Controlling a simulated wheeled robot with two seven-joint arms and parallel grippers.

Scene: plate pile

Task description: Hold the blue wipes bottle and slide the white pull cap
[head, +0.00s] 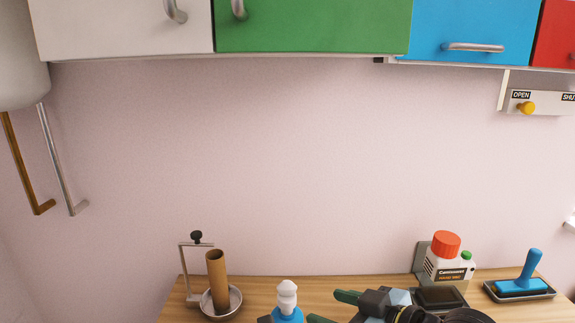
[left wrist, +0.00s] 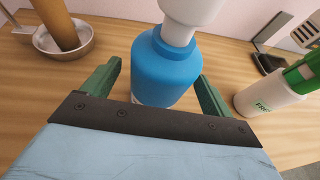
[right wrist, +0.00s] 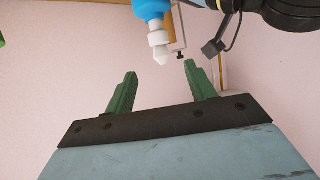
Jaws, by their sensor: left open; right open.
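The blue wipes bottle (head: 287,315) stands on the wooden counter at the bottom of the head view, with its white pull cap (head: 287,296) on top. In the left wrist view the bottle (left wrist: 160,72) is upright between the two green fingers of my open left gripper (left wrist: 156,72); I cannot tell whether they touch it. My right gripper (head: 325,306) is open, right of the bottle in the head view. In the right wrist view the white cap (right wrist: 160,45) appears just beyond and between the fingertips of my right gripper (right wrist: 160,68), and nothing is held there.
A metal bowl (head: 233,303) with a brown tube (head: 216,275) is to the left. A white container with an orange cap (head: 447,260) and a blue-handled stamp (head: 530,268) are to the right.

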